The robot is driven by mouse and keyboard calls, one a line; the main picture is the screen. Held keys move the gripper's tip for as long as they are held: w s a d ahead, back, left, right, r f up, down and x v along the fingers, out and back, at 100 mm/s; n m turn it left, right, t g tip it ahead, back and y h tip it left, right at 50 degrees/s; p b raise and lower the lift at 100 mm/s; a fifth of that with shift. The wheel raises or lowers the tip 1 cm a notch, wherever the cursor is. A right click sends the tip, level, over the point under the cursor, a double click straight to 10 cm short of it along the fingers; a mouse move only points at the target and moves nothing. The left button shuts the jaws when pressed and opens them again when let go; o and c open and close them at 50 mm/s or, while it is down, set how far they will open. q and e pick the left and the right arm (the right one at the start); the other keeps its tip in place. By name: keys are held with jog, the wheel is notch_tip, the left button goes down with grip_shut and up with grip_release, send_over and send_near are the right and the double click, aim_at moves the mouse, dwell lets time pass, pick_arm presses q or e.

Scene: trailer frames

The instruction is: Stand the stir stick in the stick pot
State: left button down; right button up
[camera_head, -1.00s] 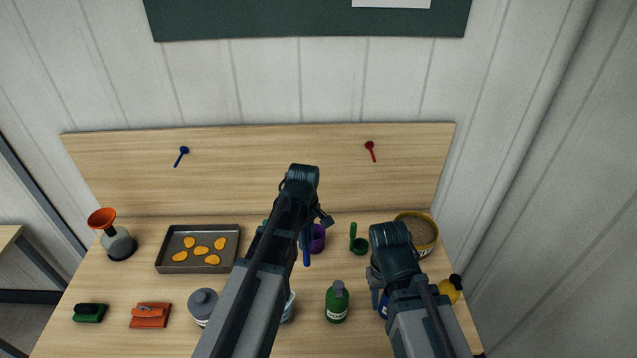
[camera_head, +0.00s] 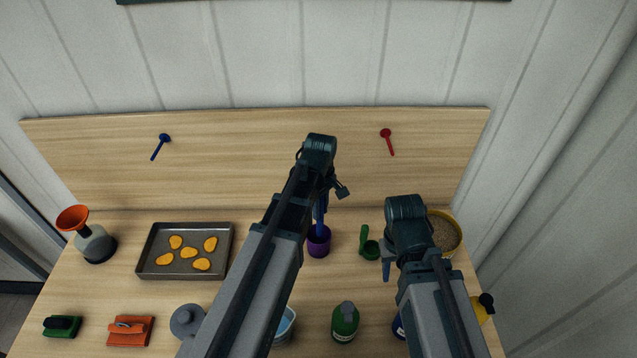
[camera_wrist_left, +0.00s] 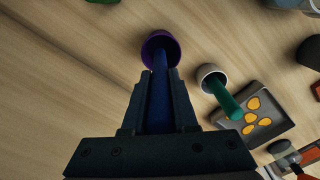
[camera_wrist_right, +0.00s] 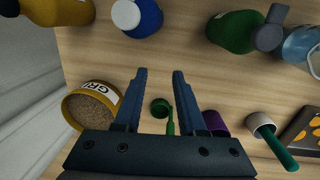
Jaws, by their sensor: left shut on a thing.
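My left gripper (camera_head: 326,188) is shut on the blue stir stick (camera_head: 320,216), which points down from the jaws. The purple stick pot (camera_head: 319,243) stands upright on the table below it. In the left wrist view the stick (camera_wrist_left: 160,100) runs between the fingers and its far end overlaps the mouth of the pot (camera_wrist_left: 158,38). I cannot tell how deep the end sits, or whether it touches the rim. My right gripper (camera_wrist_right: 158,74) is open and empty, with a green scoop (camera_wrist_right: 161,108) in view between its fingers.
A white cup (camera_wrist_left: 205,73) with a green-handled tool stands near the pot. A baking tray (camera_head: 145,262) is to the left, a grain tub (camera_head: 445,233) to the right. Several bottles stand in front, including a green one (camera_head: 345,322). A wooden backboard (camera_head: 250,155) rises behind.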

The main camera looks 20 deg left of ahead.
pick_arm(q)
jog(key=r+p, duration=0.9)
jog(key=shift+a, duration=0.2)
notch_tip(320, 180, down, 13)
jog(key=b, duration=1.3)
jog(key=shift+f, duration=0.2)
jog(key=c, duration=0.6)
grip_release()
jog(key=shift+r, duration=0.15)
notch_tip(320, 180, up, 14)
jog(key=p, duration=1.3)
jog(key=shift+p, duration=0.4)
jog(key=shift+f, duration=0.2)
